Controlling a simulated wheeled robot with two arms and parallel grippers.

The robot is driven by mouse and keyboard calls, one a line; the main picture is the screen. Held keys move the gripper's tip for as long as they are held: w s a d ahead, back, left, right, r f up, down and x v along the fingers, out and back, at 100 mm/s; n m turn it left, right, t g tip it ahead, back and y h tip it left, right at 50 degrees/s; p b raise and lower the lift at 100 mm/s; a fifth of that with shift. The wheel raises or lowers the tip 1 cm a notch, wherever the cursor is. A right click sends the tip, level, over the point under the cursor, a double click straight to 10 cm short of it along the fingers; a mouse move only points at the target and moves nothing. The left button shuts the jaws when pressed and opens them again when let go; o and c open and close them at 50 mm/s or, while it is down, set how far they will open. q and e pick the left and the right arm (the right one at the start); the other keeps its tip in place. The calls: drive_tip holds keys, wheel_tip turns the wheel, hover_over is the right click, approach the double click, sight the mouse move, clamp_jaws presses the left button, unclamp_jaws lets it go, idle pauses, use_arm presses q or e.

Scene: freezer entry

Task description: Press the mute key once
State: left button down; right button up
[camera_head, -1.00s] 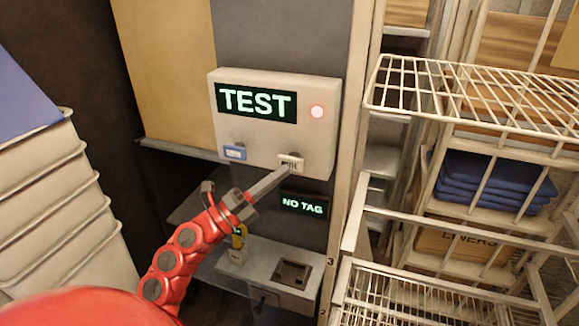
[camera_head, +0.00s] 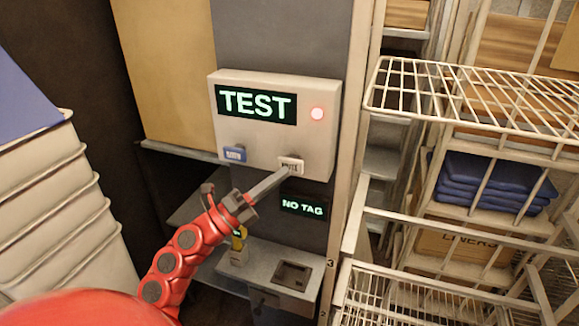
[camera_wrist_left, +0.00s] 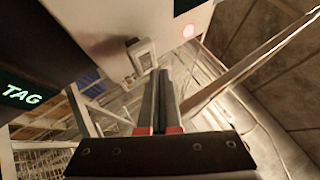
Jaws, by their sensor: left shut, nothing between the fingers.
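The white mute key (camera_head: 290,165) is on the lower right of the pale panel box (camera_head: 262,150). Its label is small and partly legible. My left gripper (camera_head: 286,172) is shut and empty, with its tips at the lower edge of the mute key; I cannot tell whether they touch it. In the left wrist view the shut fingers (camera_wrist_left: 158,85) point at the key (camera_wrist_left: 142,57), which stands just beyond the tips. My right gripper is not in view.
A blue key (camera_head: 234,154) is left of the mute key on the same box. A NO TAG display (camera_head: 303,206) and a grey reader shelf (camera_head: 280,268) are below. Wire racks (camera_head: 470,100) stand to the right, and stacked pale crates (camera_head: 55,210) stand on the left.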

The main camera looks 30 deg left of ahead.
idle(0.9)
use_arm(q)
drive_tip(key=shift+w+f+b, duration=0.1)
drive_tip(key=shift+w+b, duration=0.1)
drive_tip(key=shift+b, duration=0.1)
drive_tip(key=shift+w+a, duration=0.1)
drive_tip(key=shift+w, duration=0.1)
drive_tip(key=shift+w+a+b, duration=0.15)
drive_tip(key=shift+w+b, duration=0.2)
drive_tip(key=shift+w, duration=0.1)
idle(0.5)
drive_tip(key=shift+s, duration=0.1)
drive_tip(key=shift+s+d, duration=0.25)
drive_tip(key=shift+s, duration=0.5)
